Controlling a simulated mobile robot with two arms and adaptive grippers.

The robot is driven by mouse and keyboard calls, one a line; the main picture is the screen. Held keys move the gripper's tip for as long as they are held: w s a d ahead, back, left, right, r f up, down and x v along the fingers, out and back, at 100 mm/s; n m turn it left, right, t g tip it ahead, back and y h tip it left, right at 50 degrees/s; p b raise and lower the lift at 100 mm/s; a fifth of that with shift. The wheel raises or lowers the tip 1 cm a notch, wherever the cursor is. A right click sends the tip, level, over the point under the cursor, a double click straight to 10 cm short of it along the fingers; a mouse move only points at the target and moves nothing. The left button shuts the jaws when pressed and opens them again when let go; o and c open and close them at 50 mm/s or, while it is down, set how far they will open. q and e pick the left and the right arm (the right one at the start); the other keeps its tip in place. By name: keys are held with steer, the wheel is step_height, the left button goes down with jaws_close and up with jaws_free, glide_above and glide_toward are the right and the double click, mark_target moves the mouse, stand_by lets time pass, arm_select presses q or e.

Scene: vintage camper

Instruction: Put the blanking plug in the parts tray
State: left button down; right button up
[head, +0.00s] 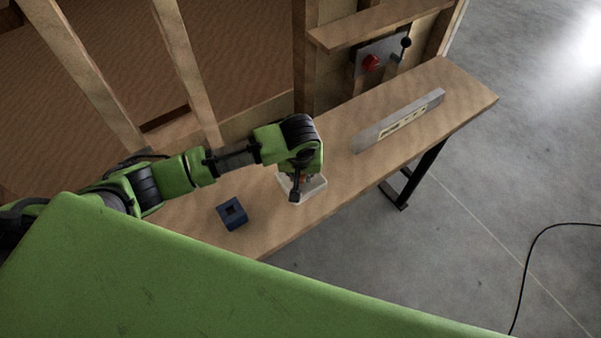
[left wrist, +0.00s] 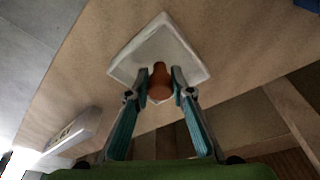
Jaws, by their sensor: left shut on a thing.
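The blanking plug (left wrist: 160,84) is an orange-brown rounded piece, seen between the fingertips in the left wrist view. My left gripper (left wrist: 161,77) is shut on it. The parts tray (left wrist: 165,42) is a shallow white square tray, and the plug shows over its inside. I cannot tell whether the plug touches the tray floor. In the head view my left gripper (head: 297,188) points down at the tray (head: 316,186), which lies on the wooden bench and is partly hidden by the gripper. My right gripper is not in view.
A dark blue block with a square hole (head: 232,213) lies on the bench (head: 450,88) left of the tray. A long pale level-like bar (head: 400,120) stands to the right. A panel with a red button (head: 371,62) and a black lever (head: 405,44) is behind, under a shelf.

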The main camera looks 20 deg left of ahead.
arm_select(q)
steer(key=shift+f, duration=0.1)
steer(key=c, duration=1.8)
jaws_free()
steer(key=v, duration=1.2)
